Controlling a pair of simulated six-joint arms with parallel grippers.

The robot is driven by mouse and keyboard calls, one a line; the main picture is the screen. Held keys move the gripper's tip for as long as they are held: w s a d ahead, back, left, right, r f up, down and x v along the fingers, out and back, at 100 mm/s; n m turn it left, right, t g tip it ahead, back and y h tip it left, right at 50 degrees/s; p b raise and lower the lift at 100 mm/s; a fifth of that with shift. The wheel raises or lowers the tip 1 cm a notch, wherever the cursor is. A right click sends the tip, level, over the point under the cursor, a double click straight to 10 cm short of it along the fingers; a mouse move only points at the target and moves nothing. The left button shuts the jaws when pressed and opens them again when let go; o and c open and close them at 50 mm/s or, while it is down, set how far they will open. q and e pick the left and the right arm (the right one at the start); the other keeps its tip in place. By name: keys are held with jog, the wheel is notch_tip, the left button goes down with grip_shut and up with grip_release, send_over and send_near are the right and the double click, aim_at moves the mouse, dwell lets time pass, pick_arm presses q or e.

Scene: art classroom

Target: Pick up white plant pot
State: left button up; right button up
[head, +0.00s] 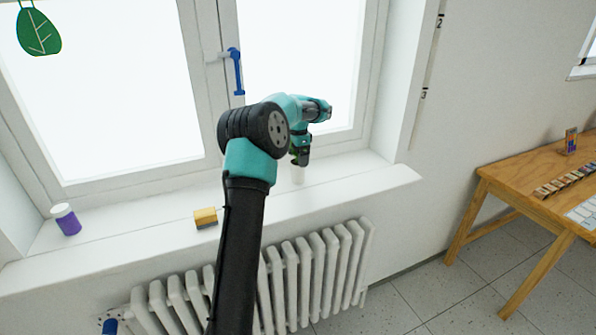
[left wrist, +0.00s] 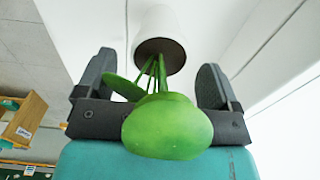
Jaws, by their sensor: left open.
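The white plant pot (head: 298,174) stands on the windowsill below my left gripper (head: 300,157), mostly hidden behind it in the head view. In the left wrist view the pot (left wrist: 160,20) lies past the fingertips, with dark soil and a green plant (left wrist: 165,125) whose stems and leaves reach back between the fingers. My left gripper (left wrist: 156,62) is open, with one finger on each side of the plant. The fingers do not hold the pot. My right gripper is not in view.
On the sill (head: 130,235) are a yellow and dark sponge (head: 205,217) and a purple jar with a white lid (head: 66,219), both left of the pot. The window and its blue handle (head: 236,72) are behind. A radiator (head: 330,265) is below; a wooden table (head: 520,180) is at right.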

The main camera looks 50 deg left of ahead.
pick_arm(q)
jog(key=c, duration=1.5)
jog(key=shift+r, duration=1.9)
jog(key=s+d, duration=0.3)
jog(key=d, duration=0.1)
jog(key=s+d, duration=0.4)
jog(key=s+d+r, duration=0.1)
jog(key=s+d, duration=0.2)
jog(key=d, duration=0.1)
jog(key=shift+s+r, duration=0.1)
jog(key=shift+s, duration=0.2)
